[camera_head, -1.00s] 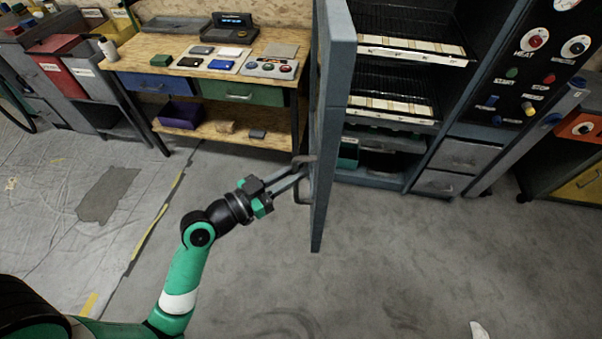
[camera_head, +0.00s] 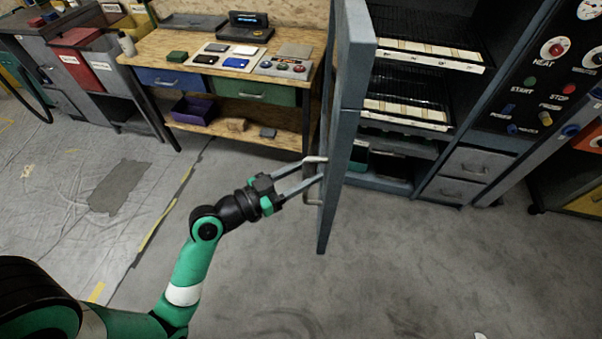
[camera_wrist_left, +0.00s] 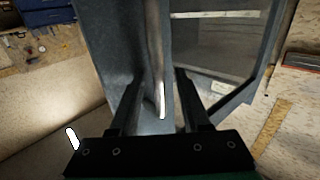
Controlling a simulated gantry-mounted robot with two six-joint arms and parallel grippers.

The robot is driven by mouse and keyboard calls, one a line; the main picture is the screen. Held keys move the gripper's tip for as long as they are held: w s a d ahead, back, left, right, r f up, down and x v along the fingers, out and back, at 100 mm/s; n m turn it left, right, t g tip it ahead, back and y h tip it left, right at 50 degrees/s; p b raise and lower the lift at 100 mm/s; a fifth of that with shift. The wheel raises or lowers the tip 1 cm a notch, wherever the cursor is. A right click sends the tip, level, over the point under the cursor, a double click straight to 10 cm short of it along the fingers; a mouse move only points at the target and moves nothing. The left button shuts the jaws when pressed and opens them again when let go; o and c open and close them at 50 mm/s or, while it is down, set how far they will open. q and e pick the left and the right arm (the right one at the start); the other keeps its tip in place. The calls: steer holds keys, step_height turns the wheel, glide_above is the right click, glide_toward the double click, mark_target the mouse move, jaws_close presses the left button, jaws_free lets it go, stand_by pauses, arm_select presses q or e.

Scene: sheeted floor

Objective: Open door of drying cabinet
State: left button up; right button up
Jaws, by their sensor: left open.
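The drying cabinet (camera_head: 440,165) stands at the right in the head view. Its blue-grey door (camera_head: 347,90) is swung wide open, nearly edge-on to the head camera, and the shelves (camera_head: 425,55) inside show. My left gripper (camera_head: 322,168) is at the lower part of the door, beside the metal door handle (camera_head: 312,192). Its fingers are spread apart. In the left wrist view, the handle (camera_wrist_left: 157,60) runs lengthwise between the open fingers (camera_wrist_left: 155,85); whether either finger touches it I cannot tell.
A wooden workbench (camera_head: 200,62) with drawers and small items stands left of the door. The control panel (camera_head: 525,100) is at the cabinet's right. Plastic sheeting (camera_head: 60,200) covers the floor at the left.

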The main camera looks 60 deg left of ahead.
mark_target(305, 162)
arm_select(q)
steer(key=r+p, duration=0.1)
steer(key=r, duration=0.2)
steer(key=r+p, duration=0.1)
steer(key=shift+s+d+r+p, duration=0.25)
steer(key=shift+r+p, duration=0.05)
steer(key=shift+p, duration=0.05)
steer(key=s+d+r+p, duration=0.8)
steer(key=s+p, duration=0.2)
steer(key=p, duration=0.2)
steer(key=shift+s+d, duration=0.15)
steer(key=shift+s, duration=0.05)
steer(key=shift+r, duration=0.1)
